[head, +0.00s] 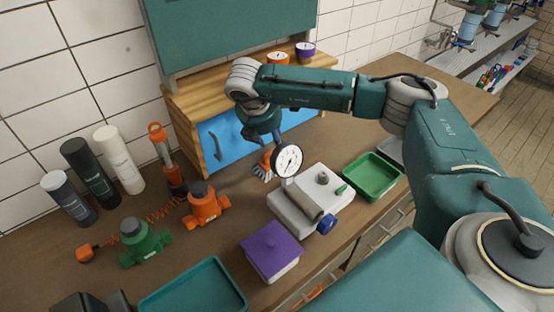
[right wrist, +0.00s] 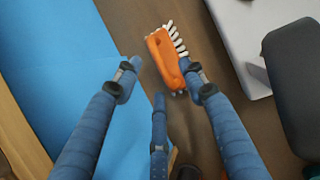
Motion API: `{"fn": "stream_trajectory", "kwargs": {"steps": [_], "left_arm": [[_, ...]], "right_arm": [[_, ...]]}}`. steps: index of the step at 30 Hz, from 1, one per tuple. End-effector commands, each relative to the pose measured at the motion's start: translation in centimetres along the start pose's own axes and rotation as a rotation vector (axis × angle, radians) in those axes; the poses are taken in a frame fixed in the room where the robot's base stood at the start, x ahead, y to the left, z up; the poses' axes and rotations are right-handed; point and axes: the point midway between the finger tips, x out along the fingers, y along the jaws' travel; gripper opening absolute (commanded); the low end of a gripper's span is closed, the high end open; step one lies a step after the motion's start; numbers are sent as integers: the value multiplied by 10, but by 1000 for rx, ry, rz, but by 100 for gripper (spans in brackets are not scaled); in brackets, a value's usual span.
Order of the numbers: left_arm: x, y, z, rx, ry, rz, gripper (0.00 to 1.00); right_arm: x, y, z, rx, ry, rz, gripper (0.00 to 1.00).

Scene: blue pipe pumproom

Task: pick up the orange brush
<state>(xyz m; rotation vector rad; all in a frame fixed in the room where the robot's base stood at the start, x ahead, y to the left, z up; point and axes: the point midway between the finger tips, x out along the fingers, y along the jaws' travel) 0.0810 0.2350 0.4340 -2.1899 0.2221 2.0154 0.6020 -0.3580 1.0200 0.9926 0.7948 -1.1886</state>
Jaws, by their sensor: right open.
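The orange brush (head: 265,162) lies on the brown worktop in front of the blue panel, partly hidden by my right gripper and a gauge in the head view. In the right wrist view the orange brush (right wrist: 164,58) shows its orange body and white bristles, which point up and to the right. My right gripper (right wrist: 162,80) is open above it, with three blue fingers spread. The right finger overlaps the brush's lower end; whether they touch I cannot tell. In the head view my right gripper (head: 264,140) is mostly hidden. My left gripper is not in view.
A round gauge (head: 288,160) stands close beside the brush, by a light grey device (head: 310,198). A wooden frame with a blue panel (head: 230,136) rises behind. A green tray (head: 372,177), purple-lidded box (head: 271,250) and orange valve (head: 206,204) stand nearby.

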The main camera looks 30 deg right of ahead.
Motion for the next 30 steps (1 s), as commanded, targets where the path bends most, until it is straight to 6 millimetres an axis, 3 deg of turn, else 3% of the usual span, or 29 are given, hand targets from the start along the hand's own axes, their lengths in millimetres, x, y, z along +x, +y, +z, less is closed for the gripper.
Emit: {"fn": "stream_trajectory", "kwargs": {"steps": [7,12,19,20,26,30], "left_arm": [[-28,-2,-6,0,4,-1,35],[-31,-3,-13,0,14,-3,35],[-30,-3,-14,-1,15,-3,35],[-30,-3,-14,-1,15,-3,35],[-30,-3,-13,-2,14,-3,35],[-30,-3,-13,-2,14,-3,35]], "right_arm": [[29,3,-2,-2,-1,-4,41],[49,2,-4,-1,1,-2,41],[52,3,-5,-2,2,0,41],[52,3,-5,-2,2,0,39],[52,3,-5,-2,2,0,0],[52,3,-4,-1,2,0,0]]}}
